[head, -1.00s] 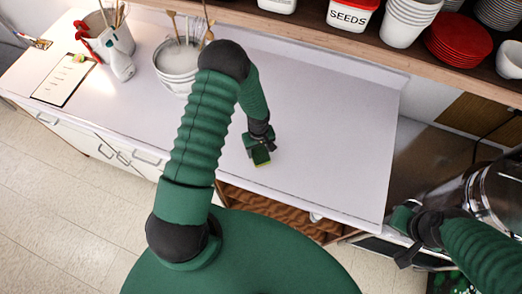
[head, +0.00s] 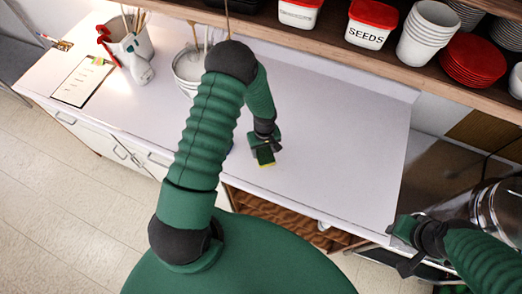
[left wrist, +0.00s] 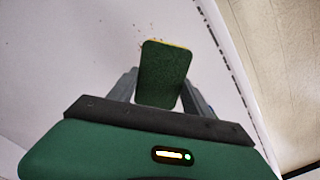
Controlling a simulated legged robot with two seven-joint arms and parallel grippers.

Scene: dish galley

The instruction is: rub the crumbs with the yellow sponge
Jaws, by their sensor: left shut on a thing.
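The yellow sponge (left wrist: 163,76) is in my left gripper; in the left wrist view its dark green face shows with a thin yellow edge at the far end. My left gripper (head: 264,150) is shut on it, over the counter near its front edge. The sponge shows in the head view (head: 266,159) at or just above the counter top; I cannot tell if it touches.
The white counter (head: 340,130) is clear to the right of the sponge. At its left stand a bowl (head: 188,72), a utensil crock (head: 130,40), a spray bottle (head: 139,68) and a clipboard (head: 83,82). A shelf (head: 400,68) with tubs and dishes overhangs the back.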

